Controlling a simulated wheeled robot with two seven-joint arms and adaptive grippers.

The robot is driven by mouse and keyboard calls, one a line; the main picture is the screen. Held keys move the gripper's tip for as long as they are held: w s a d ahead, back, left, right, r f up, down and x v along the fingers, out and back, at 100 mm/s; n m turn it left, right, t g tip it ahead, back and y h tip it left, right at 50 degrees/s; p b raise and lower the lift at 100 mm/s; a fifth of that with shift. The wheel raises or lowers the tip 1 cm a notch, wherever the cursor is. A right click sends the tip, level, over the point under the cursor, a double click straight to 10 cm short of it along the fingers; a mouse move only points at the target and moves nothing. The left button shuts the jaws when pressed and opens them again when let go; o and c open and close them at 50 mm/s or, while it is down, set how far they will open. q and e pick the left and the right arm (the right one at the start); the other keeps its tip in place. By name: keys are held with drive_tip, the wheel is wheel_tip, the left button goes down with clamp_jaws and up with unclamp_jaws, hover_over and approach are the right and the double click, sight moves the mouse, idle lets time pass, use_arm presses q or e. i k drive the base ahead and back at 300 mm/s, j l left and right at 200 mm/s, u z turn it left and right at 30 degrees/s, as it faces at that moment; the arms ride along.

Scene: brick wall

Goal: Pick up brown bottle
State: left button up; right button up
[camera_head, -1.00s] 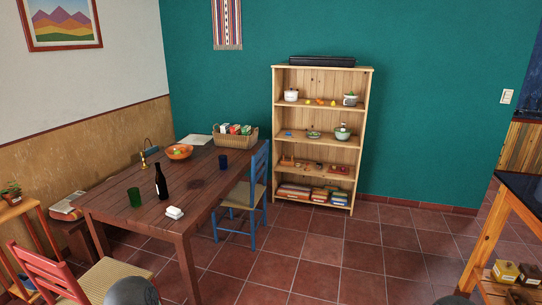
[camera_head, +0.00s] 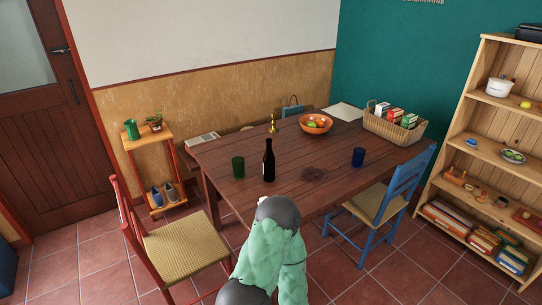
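The brown bottle (camera_head: 268,162) is dark, nearly black, with a pale label low on its side. It stands upright near the front edge of the wooden table (camera_head: 225,150), between a green cup (camera_head: 238,168) and a blue cup (camera_head: 358,157). One of my arms, green with grey joints, rises from the bottom middle of the view and covers part of the table's front edge. Its upper grey joint appears just below the bottle in the picture. I cannot tell which arm it is. Neither gripper shows in this view.
A red chair with a woven seat (camera_head: 185,248) stands in front of the table. A blue chair (camera_head: 405,180) stands at its right side. An orange fruit bowl (camera_head: 316,125) and a basket of boxes (camera_head: 395,126) are farther back. A wooden shelf (camera_head: 475,120) stands right.

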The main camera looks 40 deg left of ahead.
sight(269, 158)
drive_tip(key=i+u, duration=0.3)
drive_tip(key=u, duration=0.15)
drive_tip(key=i+l+u, duration=0.2)
drive_tip(key=u, duration=0.3)
drive_tip(key=i+l+u, duration=0.25)
drive_tip(key=u, duration=0.2)
drive_tip(key=i+l+u, duration=0.25)
drive_tip(key=u, duration=0.25)
drive_tip(key=l, duration=0.1)
